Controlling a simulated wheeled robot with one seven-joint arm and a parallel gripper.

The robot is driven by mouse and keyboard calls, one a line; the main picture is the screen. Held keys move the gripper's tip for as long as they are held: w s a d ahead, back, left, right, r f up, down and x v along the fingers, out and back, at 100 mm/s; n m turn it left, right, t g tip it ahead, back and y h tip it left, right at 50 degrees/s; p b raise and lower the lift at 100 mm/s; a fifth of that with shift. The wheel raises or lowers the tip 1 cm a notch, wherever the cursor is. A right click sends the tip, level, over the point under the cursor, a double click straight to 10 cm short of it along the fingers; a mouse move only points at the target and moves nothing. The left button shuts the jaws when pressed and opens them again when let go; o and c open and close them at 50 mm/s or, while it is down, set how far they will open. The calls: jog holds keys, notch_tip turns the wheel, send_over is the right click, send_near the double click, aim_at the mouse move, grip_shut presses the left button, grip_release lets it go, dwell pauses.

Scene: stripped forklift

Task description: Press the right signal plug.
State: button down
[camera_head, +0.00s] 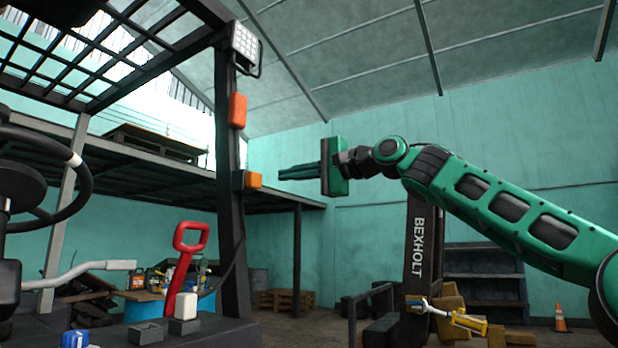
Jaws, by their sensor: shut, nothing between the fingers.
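A dark post (232,200) of the forklift stands left of centre in the head view. A small orange block (254,180) sticks out from its right side and looks like the right signal plug. A taller red-orange block (237,110) sits higher on the same post. My gripper (281,174) is shut and empty, its dark fingers pointing left. In the picture its fingertips are just right of the small orange block, with a narrow gap showing. How far apart they are in depth, I cannot tell.
A square lamp (245,42) is fixed on top of the post. A steering wheel (75,175) is at the left. A red handle (186,265) rises below. A dark column marked BEXHOLT (417,245) stands beneath my arm.

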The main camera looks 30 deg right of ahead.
jog(key=v, duration=0.6)
jog(key=shift+s+d, duration=0.2)
jog(key=shift+s, duration=0.15)
jog(key=shift+f, duration=0.15)
jog(key=s+d+f+n+g+h, duration=0.1)
jog(key=s+f+n+g+h, duration=0.2)
jog(key=f, duration=1.5)
jog(key=s+d+f+n+g+h, duration=0.1)
jog(key=s+f+g+h, duration=0.3)
jog(key=f, duration=1.3)
jog(key=s+d+f+n+g, duration=0.1)
jog(key=s+f+g, duration=0.3)
jog(key=s+f, duration=0.7)
jog(key=s+d+f+g+h, duration=0.1)
jog(key=s+f+g, duration=0.4)
jog(key=s+f, duration=0.7)
notch_tip(320, 180, down, 7)
jog(key=shift+s+d+r+n+h, duration=0.15)
jog(key=shift+s+d+n+h, duration=0.15)
jog(key=shift+d+n, duration=0.1)
